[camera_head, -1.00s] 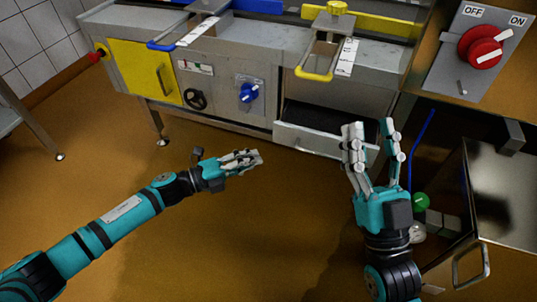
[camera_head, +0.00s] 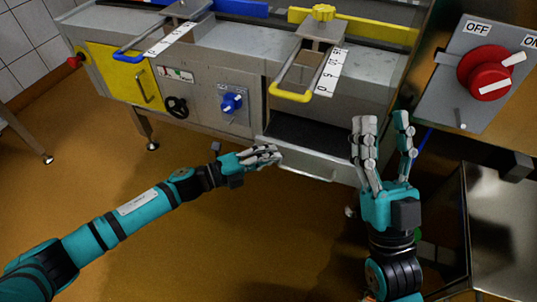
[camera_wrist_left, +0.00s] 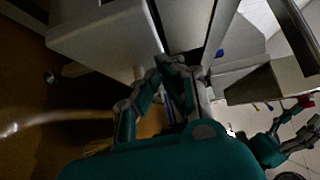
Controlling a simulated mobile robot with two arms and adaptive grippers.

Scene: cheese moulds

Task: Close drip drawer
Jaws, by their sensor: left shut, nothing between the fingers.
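The drip drawer (camera_head: 320,168) is a grey metal drawer low on the machine. It stands partly pulled out, with its dark inside visible from above. My left gripper (camera_head: 270,156) is shut and empty, its fingertips at the left part of the drawer's front. I cannot tell whether they touch it. In the left wrist view its fingers (camera_wrist_left: 172,68) point at grey metal panels, too dark to sort out. My right gripper (camera_head: 385,128) is open and empty, fingers spread upward, just right of the drawer, overlapping its right end in the picture.
The machine has a blue knob (camera_head: 231,102), a black handwheel (camera_head: 177,107), a yellow door (camera_head: 125,77) and a yellow-handled slide (camera_head: 290,95) above the drawer. A red OFF/ON switch (camera_head: 484,74) is at the upper right, above a steel cabinet (camera_head: 505,215). The brown floor (camera_head: 150,260) in front is clear.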

